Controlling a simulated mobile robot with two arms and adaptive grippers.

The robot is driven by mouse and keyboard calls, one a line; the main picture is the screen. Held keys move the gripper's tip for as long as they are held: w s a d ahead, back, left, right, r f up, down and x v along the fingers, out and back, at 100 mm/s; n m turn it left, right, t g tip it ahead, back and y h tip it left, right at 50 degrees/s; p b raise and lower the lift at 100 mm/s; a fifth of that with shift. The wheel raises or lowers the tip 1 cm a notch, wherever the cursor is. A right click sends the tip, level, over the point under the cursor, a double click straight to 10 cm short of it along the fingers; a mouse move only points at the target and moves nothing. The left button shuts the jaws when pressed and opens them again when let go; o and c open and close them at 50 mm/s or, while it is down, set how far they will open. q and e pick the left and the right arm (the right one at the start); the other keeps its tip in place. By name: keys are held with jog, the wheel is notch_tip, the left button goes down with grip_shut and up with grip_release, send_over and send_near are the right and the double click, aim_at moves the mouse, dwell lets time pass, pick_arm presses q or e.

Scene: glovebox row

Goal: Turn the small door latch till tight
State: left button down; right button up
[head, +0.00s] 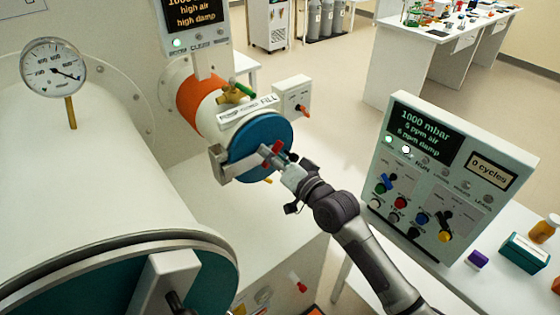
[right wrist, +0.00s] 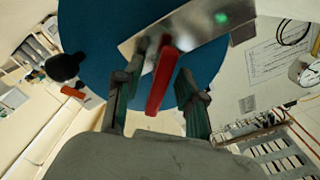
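The small door (head: 262,132) is a blue disc on the end of the orange-banded port, and it looks closed. It fills the top of the right wrist view (right wrist: 90,30). A metal bar (right wrist: 190,25) crosses its face. The latch's red handle (right wrist: 162,80) stands out from the bar; its red also shows in the head view (head: 277,147). My right gripper (head: 284,165) is at the door face. In the right wrist view its two fingers (right wrist: 158,105) are apart, one on each side of the red handle, with gaps visible. My left gripper is not in view.
A control panel (head: 447,185) stands on the table at right. A black knob (right wrist: 65,67) juts out beside the door. A small switch box (head: 293,96) is behind it. The large chamber door (head: 90,285) is at the lower left.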

jog(key=v, duration=1.1)
jog(key=shift+s+d, duration=0.2)
jog(key=shift+s, duration=0.1)
